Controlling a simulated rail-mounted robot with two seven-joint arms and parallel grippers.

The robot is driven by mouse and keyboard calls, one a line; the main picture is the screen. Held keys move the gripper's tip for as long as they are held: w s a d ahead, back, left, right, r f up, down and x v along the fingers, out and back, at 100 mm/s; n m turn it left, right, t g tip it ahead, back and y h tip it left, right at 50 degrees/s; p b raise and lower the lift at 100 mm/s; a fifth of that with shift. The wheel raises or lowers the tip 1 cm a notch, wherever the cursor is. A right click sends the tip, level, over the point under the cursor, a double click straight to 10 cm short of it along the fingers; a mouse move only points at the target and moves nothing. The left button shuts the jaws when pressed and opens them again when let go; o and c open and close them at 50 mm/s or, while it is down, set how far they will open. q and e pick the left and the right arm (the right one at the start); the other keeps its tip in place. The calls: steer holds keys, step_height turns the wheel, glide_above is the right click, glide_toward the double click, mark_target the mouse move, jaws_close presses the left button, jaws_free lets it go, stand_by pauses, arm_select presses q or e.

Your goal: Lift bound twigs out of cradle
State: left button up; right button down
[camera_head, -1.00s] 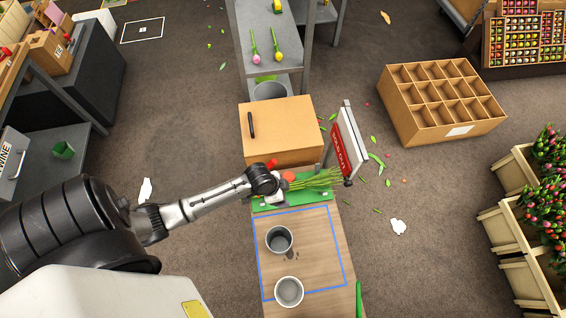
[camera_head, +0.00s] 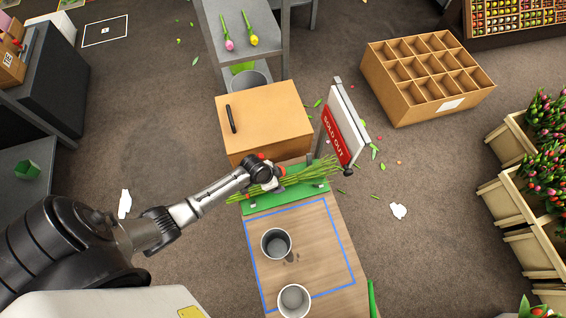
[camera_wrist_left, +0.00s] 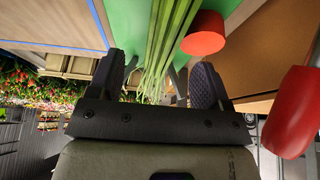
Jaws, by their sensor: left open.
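The bound twigs (camera_head: 308,174), a bundle of long green stems, lie across the green cradle (camera_head: 287,201) at the back of the wooden table. My left gripper (camera_head: 272,182) is over the bundle, left of its middle, and covers part of it. In the left wrist view the open fingers (camera_wrist_left: 163,82) stand on either side of the stems (camera_wrist_left: 172,35), with gaps beside them. A red round piece (camera_wrist_left: 204,34) sits close to the stems there. The binding is hard to make out. My right gripper is not in view.
A grey cup (camera_head: 276,243) and a white cup (camera_head: 294,300) stand on the table (camera_head: 318,262) by a blue outline. A "SOLD OUT" sign (camera_head: 340,130) stands close to the twigs' right end.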

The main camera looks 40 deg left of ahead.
mark_target(282, 182)
arm_select(q)
steer(key=shift+b+x, duration=1.65)
steer(key=shift+x, duration=1.3)
steer(key=shift+w+a+r, duration=0.1)
steer(key=c, duration=1.2)
steer(key=shift+o, duration=0.2)
step_height(282, 182, up, 4)
steer(key=p, duration=0.2)
steer(key=shift+r+p, duration=0.25)
steer(key=shift+p, duration=0.15)
steer(key=w+d+r+p, duration=0.2)
steer(key=d+r, duration=0.4)
steer(key=d, duration=0.5)
steer(key=shift+d+r+p, duration=0.25)
steer(key=shift+p, duration=0.6)
steer(key=shift+w, duration=0.15)
